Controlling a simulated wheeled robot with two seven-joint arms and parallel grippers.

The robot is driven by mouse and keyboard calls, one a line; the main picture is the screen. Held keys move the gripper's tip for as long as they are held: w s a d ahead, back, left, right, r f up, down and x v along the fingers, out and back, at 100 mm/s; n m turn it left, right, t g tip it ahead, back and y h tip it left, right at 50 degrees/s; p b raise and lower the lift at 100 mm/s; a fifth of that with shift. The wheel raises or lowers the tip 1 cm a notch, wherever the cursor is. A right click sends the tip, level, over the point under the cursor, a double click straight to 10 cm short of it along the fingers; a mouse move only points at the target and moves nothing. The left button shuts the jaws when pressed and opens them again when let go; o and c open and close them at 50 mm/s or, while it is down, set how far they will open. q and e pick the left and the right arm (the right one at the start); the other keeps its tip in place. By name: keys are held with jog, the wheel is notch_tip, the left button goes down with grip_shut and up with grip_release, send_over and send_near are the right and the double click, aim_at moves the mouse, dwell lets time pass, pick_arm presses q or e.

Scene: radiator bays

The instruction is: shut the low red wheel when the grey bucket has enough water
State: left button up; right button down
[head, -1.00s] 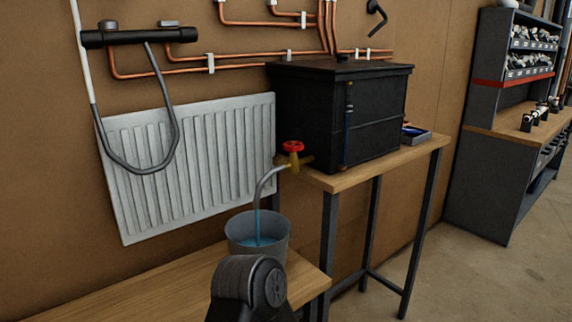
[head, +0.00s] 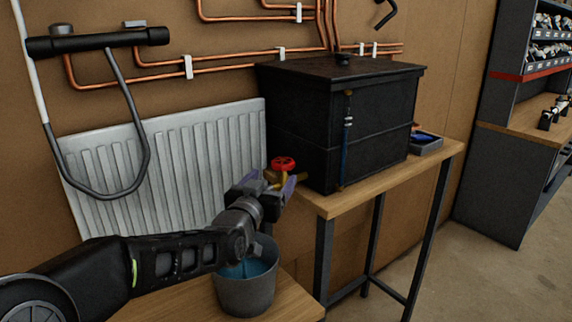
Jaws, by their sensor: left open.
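The red wheel (head: 283,163) sits on top of a brass tap (head: 273,177) at the left side of the black tank (head: 335,115). My left gripper (head: 284,187) is open, with its fingers at the tap just below the wheel; I cannot tell whether they touch it. The grey bucket (head: 247,291) stands on the low wooden bench under the tap. Blue water (head: 243,268) shows inside it, below the rim. My left wrist hides part of the bucket and the spout, so I cannot see the stream clearly. My right gripper is out of view.
The tank stands on a wooden table (head: 375,177) with dark metal legs. A small tray (head: 425,144) lies at its right end. A white radiator (head: 170,170) and copper pipes line the wall behind. Dark shelving (head: 515,180) stands at the right. Floor there is clear.

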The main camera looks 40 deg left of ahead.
aim_at(279, 168)
pick_arm(q)
jog(key=p+x, duration=0.2)
jog(key=x, duration=0.4)
jog(key=shift+w+r, duration=0.1)
jog(key=shift+r, duration=0.1)
jog(key=shift+w+a, duration=0.15)
jog(key=shift+w, duration=0.25)
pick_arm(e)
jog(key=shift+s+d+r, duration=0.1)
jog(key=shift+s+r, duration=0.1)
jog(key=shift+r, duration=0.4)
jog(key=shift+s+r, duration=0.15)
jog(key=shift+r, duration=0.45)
pick_arm(q)
jog(key=shift+c, duration=0.2)
jog(key=c, duration=1.4)
